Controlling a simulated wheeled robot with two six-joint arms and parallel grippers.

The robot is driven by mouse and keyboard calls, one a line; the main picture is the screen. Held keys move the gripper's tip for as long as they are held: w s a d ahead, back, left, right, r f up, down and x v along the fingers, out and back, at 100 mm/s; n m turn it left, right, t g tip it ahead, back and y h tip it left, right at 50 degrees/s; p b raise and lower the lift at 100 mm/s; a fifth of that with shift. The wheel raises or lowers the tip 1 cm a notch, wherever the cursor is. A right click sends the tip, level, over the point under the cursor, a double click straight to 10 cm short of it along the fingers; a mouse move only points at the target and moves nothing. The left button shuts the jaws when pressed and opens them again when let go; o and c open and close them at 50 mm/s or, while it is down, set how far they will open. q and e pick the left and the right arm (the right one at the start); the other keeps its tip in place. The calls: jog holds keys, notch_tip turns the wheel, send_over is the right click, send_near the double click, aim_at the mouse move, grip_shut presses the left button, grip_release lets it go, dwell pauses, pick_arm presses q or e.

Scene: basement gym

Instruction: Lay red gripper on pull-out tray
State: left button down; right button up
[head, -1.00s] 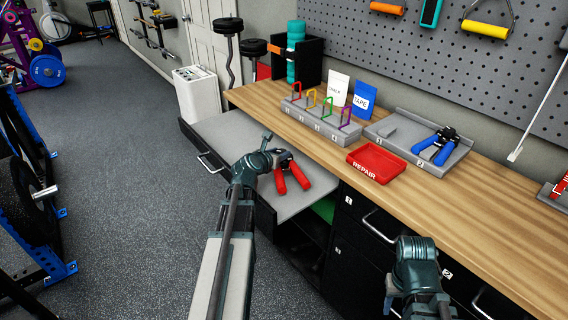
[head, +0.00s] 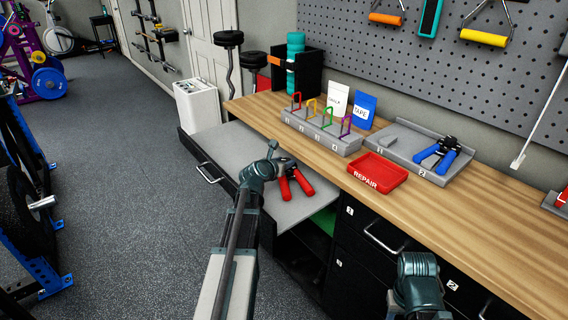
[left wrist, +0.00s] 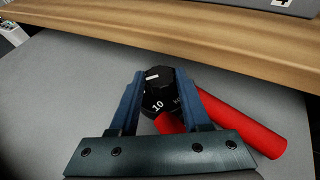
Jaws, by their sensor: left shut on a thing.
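The red gripper (head: 303,182) is a hand gripper with two red handles and a black head. It is at the pull-out tray (head: 225,140), a grey surface extending from under the bench at the left. My left gripper (head: 274,152) is over the tray, shut on the red gripper. In the left wrist view its blue fingers (left wrist: 160,76) sit either side of the black dial marked 10, and a red handle (left wrist: 250,128) runs to the lower right. I cannot tell whether the red gripper touches the tray. My right gripper (head: 418,285) is at the lower right, its fingers hidden.
The wooden bench top (head: 470,215) holds a red REPAIR tray (head: 378,168), a grey rack (head: 325,135) with coloured hooks, and a blue hand gripper (head: 440,152) on a grey holder. A white bin (head: 197,105) stands beyond the pull-out tray. The tray's far left part is clear.

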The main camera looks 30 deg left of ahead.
pick_arm(q)
jog(key=c, duration=0.8)
grip_release()
jog(key=shift+f, duration=0.2)
jog(key=o, duration=0.4)
jog(key=shift+o, duration=0.2)
jog(key=shift+r, duration=0.1)
jog(key=shift+r, duration=0.15)
jog(key=p+v, duration=0.5)
jog(key=v, duration=0.7)
